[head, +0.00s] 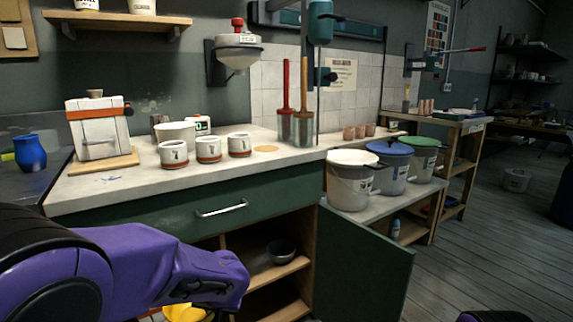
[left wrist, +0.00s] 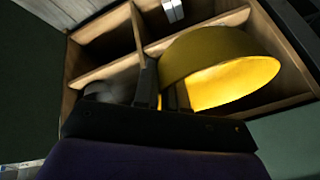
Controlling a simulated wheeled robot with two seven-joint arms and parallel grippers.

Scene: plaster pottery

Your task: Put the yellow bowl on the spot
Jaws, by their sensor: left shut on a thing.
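The yellow bowl (head: 184,313) shows only in part at the bottom of the head view, below my left gripper (head: 205,291). In the left wrist view the bowl (left wrist: 222,65) is large and tilted, its glowing inside facing the lower right. My left gripper (left wrist: 165,92) is shut on its wall near the rim, in front of the open cabinet. A flat tan round spot (head: 265,149) lies bare on the countertop, right of the white cups.
The countertop (head: 135,185) holds several white cups (head: 208,149) and two tall-handled jars. Below, the cabinet door (head: 362,262) stands open to the right. A dark bowl (head: 281,251) sits on a cabinet shelf. Lidded buckets (head: 349,188) stand right of the counter.

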